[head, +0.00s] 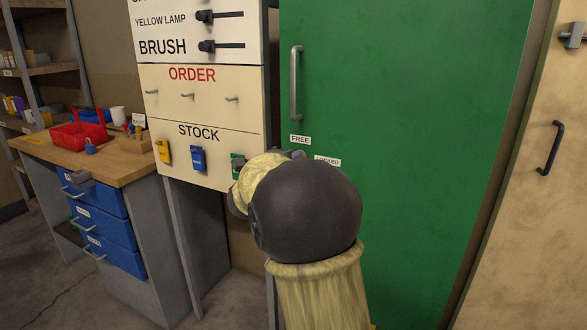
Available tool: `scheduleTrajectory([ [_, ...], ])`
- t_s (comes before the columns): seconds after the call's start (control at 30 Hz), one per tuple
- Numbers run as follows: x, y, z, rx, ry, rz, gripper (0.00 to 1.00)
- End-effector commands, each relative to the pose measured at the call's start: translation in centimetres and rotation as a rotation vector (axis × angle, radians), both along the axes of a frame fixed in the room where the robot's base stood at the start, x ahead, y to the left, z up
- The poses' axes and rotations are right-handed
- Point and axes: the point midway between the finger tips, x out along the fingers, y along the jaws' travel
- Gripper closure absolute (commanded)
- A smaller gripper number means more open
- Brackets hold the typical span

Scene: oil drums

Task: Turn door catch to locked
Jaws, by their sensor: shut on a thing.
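The green door (420,130) stands shut, with a grey vertical handle (296,85) on its left side. A white FREE label (300,140) is on the door below the handle. A white LOCKED label (328,161) is lower and to the right, partly covered by my arm. My dark and tan arm fills the lower middle. My gripper's fingers are hidden behind it, so I cannot see what they hold.
Left of the door is a board with ORDER hooks (188,95) and STOCK padlocks, one of them blue (198,159). A wooden workbench (100,160) with blue drawers and a red basket (78,134) stands further left. A beige door (530,200) is at the right.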

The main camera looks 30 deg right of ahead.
Motion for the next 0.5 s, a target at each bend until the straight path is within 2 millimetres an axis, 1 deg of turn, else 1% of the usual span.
scheduleTrajectory([
  [0.37,-0.01,0.01,-0.09,0.007,-0.004,0.000,1.00],
  [0.4,-0.01,0.01,-0.09,0.007,-0.004,0.000,0.87],
  [0.5,-0.01,0.01,-0.08,0.007,-0.004,0.000,0.69],
])
